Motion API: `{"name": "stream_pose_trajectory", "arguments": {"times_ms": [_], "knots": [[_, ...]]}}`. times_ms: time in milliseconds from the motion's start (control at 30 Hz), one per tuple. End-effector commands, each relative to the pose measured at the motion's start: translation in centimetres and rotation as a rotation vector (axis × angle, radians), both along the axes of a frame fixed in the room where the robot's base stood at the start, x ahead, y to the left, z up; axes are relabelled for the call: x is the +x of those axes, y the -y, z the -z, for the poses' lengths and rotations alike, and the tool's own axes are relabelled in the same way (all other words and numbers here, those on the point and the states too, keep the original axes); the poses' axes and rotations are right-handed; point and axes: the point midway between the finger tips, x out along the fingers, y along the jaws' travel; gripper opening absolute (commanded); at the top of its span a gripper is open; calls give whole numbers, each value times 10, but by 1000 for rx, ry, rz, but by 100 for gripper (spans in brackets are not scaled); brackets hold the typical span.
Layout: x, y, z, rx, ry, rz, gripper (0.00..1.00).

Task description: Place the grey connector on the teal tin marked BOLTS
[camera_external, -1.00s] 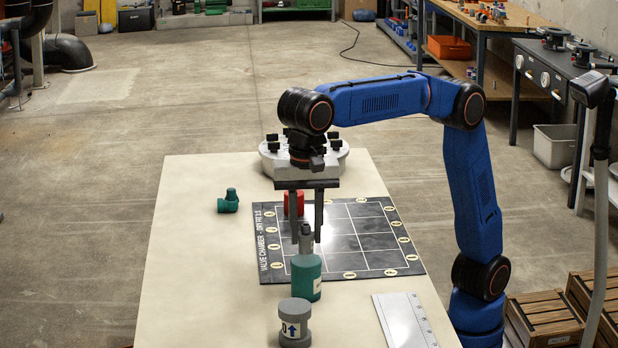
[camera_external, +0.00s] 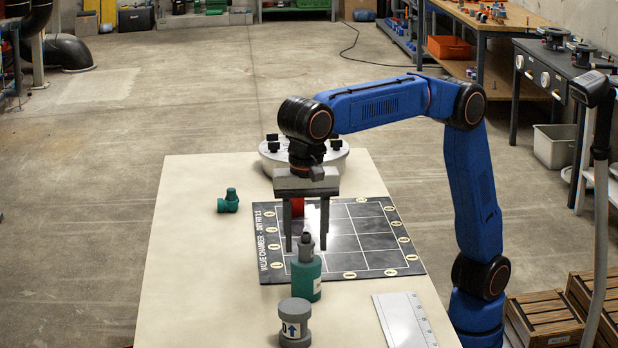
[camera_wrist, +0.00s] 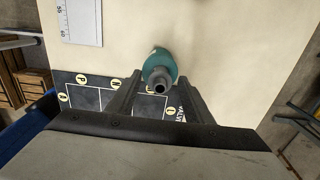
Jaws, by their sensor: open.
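The teal tin (camera_external: 306,279) stands upright on the table near the front edge of the dark grid board, a pale label on its side; its lettering is too small to read. The grey connector (camera_external: 306,246) stands upright on top of the tin. In the wrist view the connector (camera_wrist: 159,84) shows its open round end, above the rim of the teal tin (camera_wrist: 155,58). My gripper (camera_external: 306,243) is open. Its fingers hang close to the connector, and I see no grip on it. In the wrist view the fingertips (camera_wrist: 160,82) lie on either side of the connector.
A grey flanged cylinder (camera_external: 294,324) with an arrow label stands in front of the tin. A steel ruler plate (camera_external: 405,320) lies to the right. A red part (camera_external: 298,206) stands on the grid board (camera_external: 375,250).

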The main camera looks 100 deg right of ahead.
Motion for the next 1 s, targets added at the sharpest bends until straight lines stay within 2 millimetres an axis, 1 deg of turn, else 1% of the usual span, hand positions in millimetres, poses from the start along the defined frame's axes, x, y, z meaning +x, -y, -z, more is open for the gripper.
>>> {"name": "stream_pose_trajectory", "arguments": {"times_ms": [167, 600, 800, 1000], "knots": [[0, 0, -16, 1, 2, 0, 47], [0, 0, -97, 1, 2, 0, 47], [0, 0, -116, 0, 0, 0, 47], [0, 0, -122, 0, 0, 0, 47]]}}
